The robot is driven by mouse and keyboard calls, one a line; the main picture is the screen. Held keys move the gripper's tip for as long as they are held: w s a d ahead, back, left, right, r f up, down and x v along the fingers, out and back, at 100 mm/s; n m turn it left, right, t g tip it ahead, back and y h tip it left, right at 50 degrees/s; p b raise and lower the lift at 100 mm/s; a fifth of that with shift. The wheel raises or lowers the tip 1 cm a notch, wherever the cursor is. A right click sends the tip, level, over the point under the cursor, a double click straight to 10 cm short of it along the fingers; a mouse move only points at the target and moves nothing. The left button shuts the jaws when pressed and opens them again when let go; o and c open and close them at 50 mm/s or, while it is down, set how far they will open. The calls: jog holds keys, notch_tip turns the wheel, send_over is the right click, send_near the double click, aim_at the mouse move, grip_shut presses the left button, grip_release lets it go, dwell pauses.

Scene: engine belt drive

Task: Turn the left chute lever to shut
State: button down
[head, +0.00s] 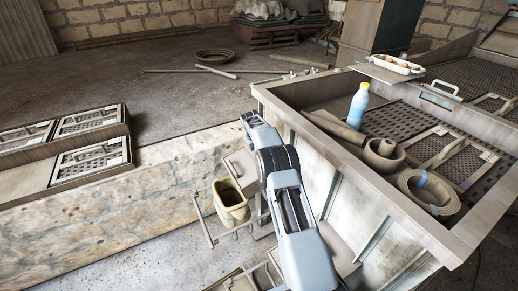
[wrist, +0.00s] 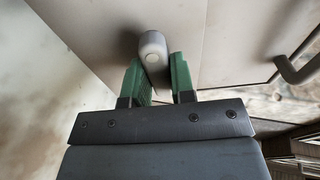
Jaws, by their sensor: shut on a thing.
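In the wrist view my gripper (wrist: 155,75) has its two green fingers on either side of a pale grey rounded bar end, which I take to be the chute lever (wrist: 152,48). The gripper is shut on it. The lever stands out from a pale flat panel (wrist: 220,40); its pivot and the rest of its length are hidden, so its angle cannot be told. In the head view my arm reaches down beside the large bin, and neither the lever nor the fingertips can be made out.
A dark bent bar (wrist: 298,70) sticks out right of the gripper in the wrist view. In the head view a yellowish bucket (head: 231,201) hangs left of my arm. The wooden bin (head: 345,152) holds a blue bottle (head: 358,105) and a belt coil (head: 428,193). A stone wall (head: 130,180) stands left.

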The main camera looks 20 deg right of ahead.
dwell(0.3)
jog(key=c, duration=1)
grip_release()
jog(key=shift+r, duration=0.1)
jog(key=b+v, duration=0.1)
jog(key=v, duration=1.2)
jog(key=shift+a+r, duration=0.15)
jog(key=shift+r, duration=0.15)
jog(key=shift+s, duration=0.1)
